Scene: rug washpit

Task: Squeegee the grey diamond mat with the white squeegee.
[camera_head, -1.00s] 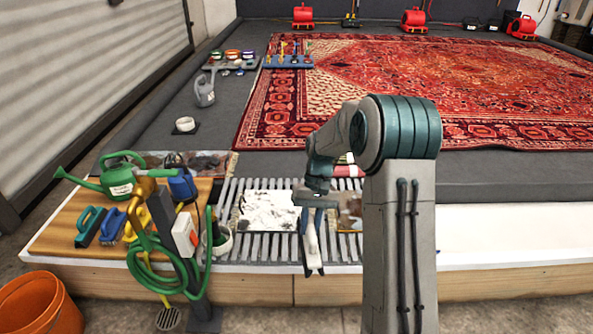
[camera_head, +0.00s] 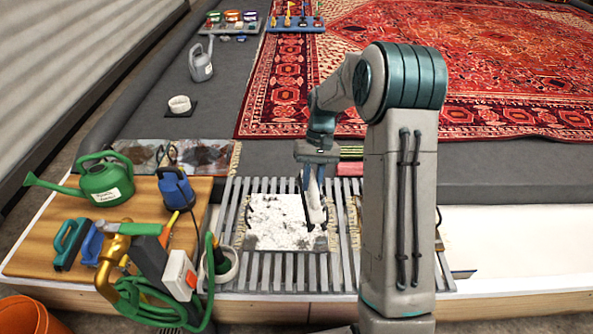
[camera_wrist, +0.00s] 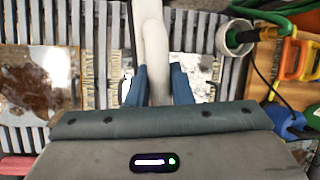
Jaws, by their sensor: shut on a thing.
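My gripper (camera_wrist: 158,88) is shut on the white squeegee (camera_wrist: 152,45), between its blue fingers. In the head view the squeegee (camera_head: 312,198) hangs below my gripper (camera_head: 317,160), tilted, with its dark-edged lower end at the right part of the mat. I cannot tell whether it touches. The mat (camera_head: 275,222) lies on the slatted grate, fringed at its sides and covered with patchy white foam that hides most of its pattern. In the wrist view the mat (camera_wrist: 195,70) shows on both sides of the squeegee, which hides its middle.
A brown-stained mat (camera_wrist: 40,75) lies beside it on the grate. A wooden board (camera_head: 35,245) at left holds a green watering can (camera_head: 100,182), a blue sprayer (camera_head: 176,188) and brushes. A hose post and a white pot (camera_head: 222,265) stand near the grate's left edge.

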